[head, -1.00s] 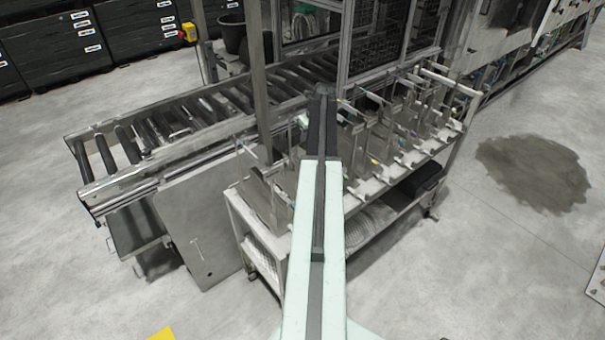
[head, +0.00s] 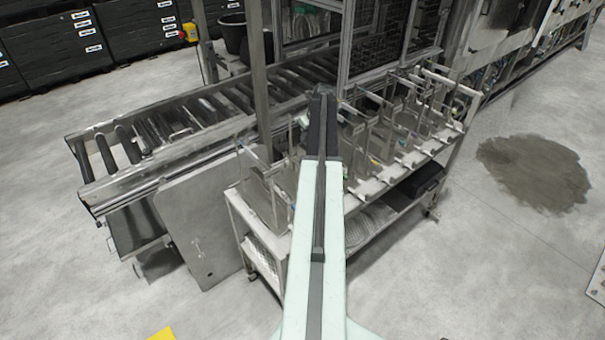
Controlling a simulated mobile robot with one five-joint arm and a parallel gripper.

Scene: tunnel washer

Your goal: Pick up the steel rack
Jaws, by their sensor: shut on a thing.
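Several steel racks with thin upright frames and pale rods stand in a row on top of a wheeled cart (head: 375,186). One steel rack (head: 352,130) shows just right of my arm, by its far end. Another rack (head: 262,190) shows to the left of my arm. My gripper (head: 322,91) is at the dark far end of the arm, above the back side of the row. It is shut on a steel rack; the arm hides the jaws and most of the held rack. I cannot tell whether that rack is clear of the cart top.
A roller conveyor (head: 110,165) runs behind and left of the cart, with a grey panel (head: 205,230) in front of it. A metal post (head: 258,80) and mesh cage (head: 385,40) stand close behind the gripper. Floor is open at right around a dark stain (head: 535,172).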

